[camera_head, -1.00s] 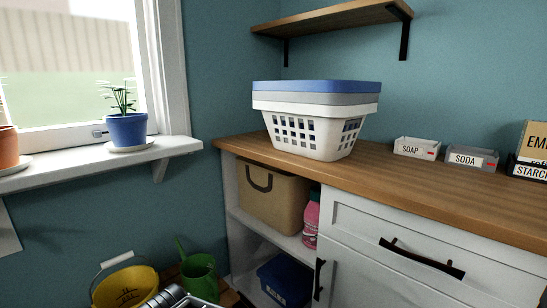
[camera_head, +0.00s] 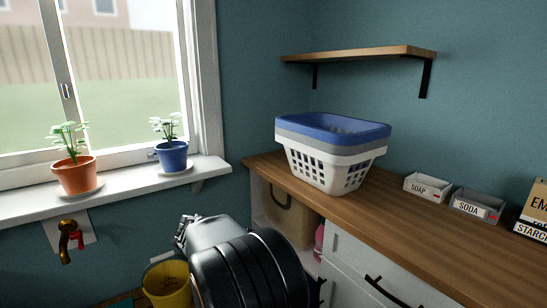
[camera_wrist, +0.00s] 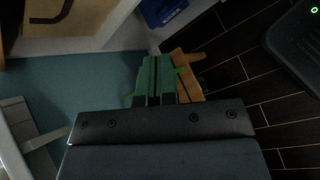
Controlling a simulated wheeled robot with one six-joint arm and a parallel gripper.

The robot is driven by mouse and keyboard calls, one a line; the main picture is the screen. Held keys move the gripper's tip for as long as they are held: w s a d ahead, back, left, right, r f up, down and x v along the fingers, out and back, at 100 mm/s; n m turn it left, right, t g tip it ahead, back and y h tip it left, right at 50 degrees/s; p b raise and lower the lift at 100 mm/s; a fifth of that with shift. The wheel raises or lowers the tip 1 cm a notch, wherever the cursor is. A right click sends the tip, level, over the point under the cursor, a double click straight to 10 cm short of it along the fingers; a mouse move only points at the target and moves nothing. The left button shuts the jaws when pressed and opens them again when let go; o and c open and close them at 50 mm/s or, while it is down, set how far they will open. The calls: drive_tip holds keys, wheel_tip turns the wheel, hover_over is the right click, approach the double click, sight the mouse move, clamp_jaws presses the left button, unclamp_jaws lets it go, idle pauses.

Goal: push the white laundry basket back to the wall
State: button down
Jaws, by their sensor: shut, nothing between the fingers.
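The white laundry basket (camera_head: 322,173) stands upright on the wooden counter (camera_head: 415,218) near the corner. A grey basket (camera_head: 333,150) and a blue basket (camera_head: 335,128) are nested in it. A gap of bare wood shows between the basket and the wall at the left; the gap behind is hidden by the stack. My gripper (camera_wrist: 155,75) is shut and empty in the wrist view, pointing down toward the floor. It is below the counter and apart from the basket. In the head view my dark arm hides part of the lower cabinet.
SOAP (camera_head: 427,187) and SODA (camera_head: 478,205) boxes stand right of the basket. A wooden shelf (camera_head: 360,53) hangs above. Potted plants (camera_head: 172,155) line the windowsill, with a brass tap (camera_head: 67,240) below. A yellow bucket (camera_head: 167,285) is on the floor.

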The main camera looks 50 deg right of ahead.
drive_tip(key=d+r+n+g+h+p, duration=0.3)
drive_tip(key=d+r+n+h+p, duration=0.4)
drive_tip(key=d+r, duration=0.7)
drive_tip(key=y, duration=0.1)
approach(309, 177)
drive_tip(key=shift+s+d+f+m+p, duration=0.15)
drive_tip(key=shift+d+p, duration=0.1)
drive_tip(key=shift+d, duration=0.25)
drive_tip(key=shift+s+d+f+m+p, duration=0.15)
drive_tip(key=shift+d+p, duration=0.1)
drive_tip(key=shift+d, duration=0.3)
drive_tip(key=shift+d, duration=0.2)
